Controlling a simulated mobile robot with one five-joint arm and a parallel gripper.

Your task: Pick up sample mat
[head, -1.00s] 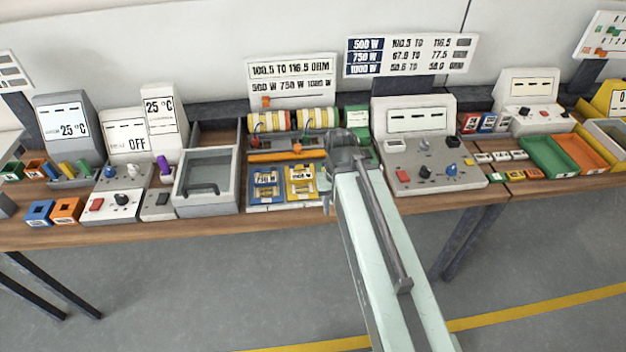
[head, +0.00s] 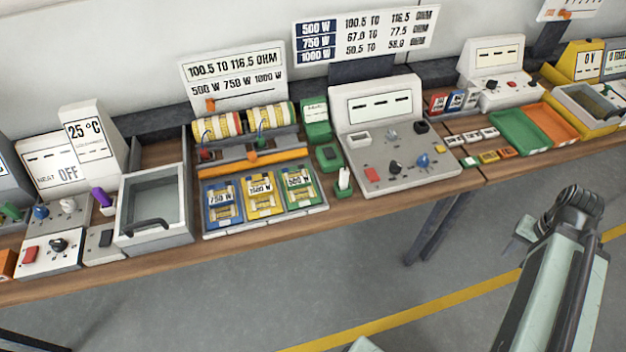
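Three flat mats lie side by side in a grey tray (head: 262,226) on the bench: a blue one (head: 208,222) marked 750 W, a yellow one (head: 276,209) and a green one (head: 313,197), each with a pale label and a yellowish patterned piece. I cannot tell which is the sample mat. My gripper (head: 522,238) is at the right, in front of the bench and well away from the tray. It is small and partly turned away, so its fingers are unclear. I see nothing held in it.
Left of the tray stands a grey open box with a handle (head: 152,235). The floor before the bench is clear.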

